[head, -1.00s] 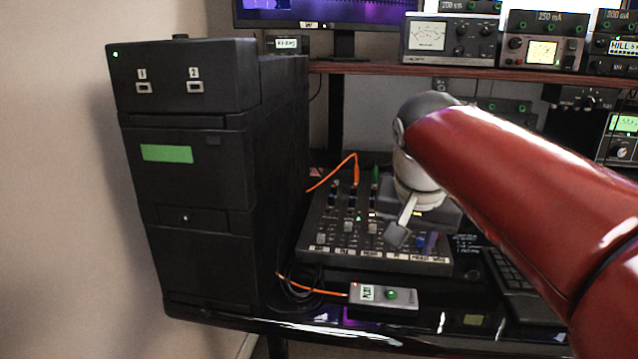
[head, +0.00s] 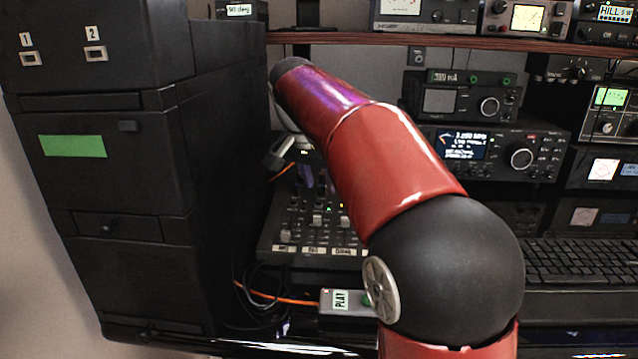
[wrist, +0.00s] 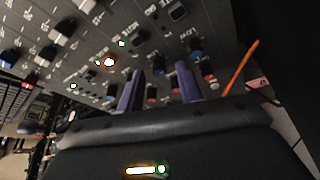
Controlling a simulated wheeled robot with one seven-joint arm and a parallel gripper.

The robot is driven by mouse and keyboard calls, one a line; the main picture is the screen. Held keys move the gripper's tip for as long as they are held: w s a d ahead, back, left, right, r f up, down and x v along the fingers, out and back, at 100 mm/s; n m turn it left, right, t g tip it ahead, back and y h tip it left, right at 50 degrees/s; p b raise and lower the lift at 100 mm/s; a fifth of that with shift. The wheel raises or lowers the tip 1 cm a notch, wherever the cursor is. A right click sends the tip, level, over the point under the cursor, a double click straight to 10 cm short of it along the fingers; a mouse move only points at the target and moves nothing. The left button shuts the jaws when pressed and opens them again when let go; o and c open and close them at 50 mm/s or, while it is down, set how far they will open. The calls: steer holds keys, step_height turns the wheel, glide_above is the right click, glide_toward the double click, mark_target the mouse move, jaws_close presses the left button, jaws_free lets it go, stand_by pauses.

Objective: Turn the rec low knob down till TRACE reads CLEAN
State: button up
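The mixer panel (head: 270,236), dark with rows of small knobs and pale sliders, lies beside the black tower in the head view. My gripper (wrist: 159,90) shows two purple-blue fingers apart, low over the mixer's knobs in the wrist view. Red-capped and blue-capped knobs stand near the fingers, including a blue-capped knob (wrist: 195,49) and a red-capped knob (wrist: 208,73). I cannot tell which is the rec low knob, as the labels are tilted and blurred. Nothing shows clearly held between the fingers. No TRACE reading is legible in either view.
The black tower (head: 100,190) stands close on the left. A grey PLAY box (head: 341,300) with an orange cable lies at the desk's front. A keyboard (head: 585,260) and several radios are on the right. A wooden shelf edge (head: 450,40) runs above. An orange cable (wrist: 240,68) passes near the fingers.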

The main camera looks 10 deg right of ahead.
steer(key=shift+w+d+f, duration=0.1)
steer(key=shift+w+f, duration=0.05)
steer(key=shift+f, duration=0.2)
jaws_close()
steer(key=n+y+p, duration=0.1)
steer(key=n, duration=0.3)
steer(key=shift+d+r+n+t, duration=0.1)
steer(key=shift+n+t, duration=0.2)
steer(key=shift+t, duration=0.1)
steer(key=shift+n+y+p, duration=0.5)
steer(key=shift+n+p, duration=0.2)
steer(key=shift+n, duration=1.2)
